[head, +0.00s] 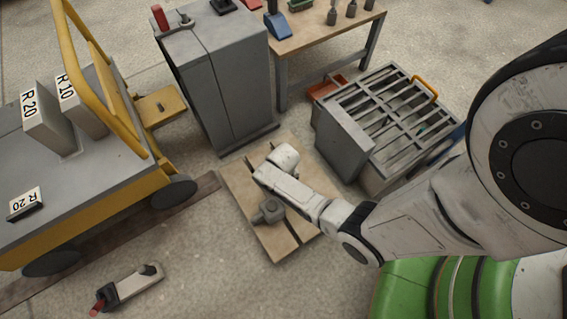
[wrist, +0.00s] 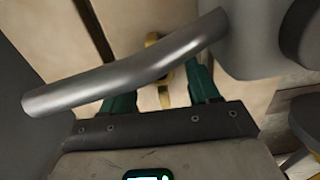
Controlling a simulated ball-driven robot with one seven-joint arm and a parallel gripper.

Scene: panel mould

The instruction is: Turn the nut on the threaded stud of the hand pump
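In the wrist view, my gripper (wrist: 162,90) has two teal fingers set wide apart, partly hidden behind a bent grey metal bar (wrist: 120,76). A small yellow, brass-like part (wrist: 165,97) shows between the fingers, with a gap on each side. It may be the nut, but the bar covers its middle and I cannot make out the stud's thread. In the head view, a grey fitting (head: 269,211), perhaps part of the hand pump, sits on a wooden pallet (head: 277,242) beneath my arm. My fingers are hidden there.
A grey cabinet (head: 222,90) stands behind the pallet, and a slatted metal rack (head: 385,120) is at its right. A yellow-framed cart (head: 110,165) stands left. A red-handled tool (head: 130,288) lies on the floor. The floor in front of the pallet is clear.

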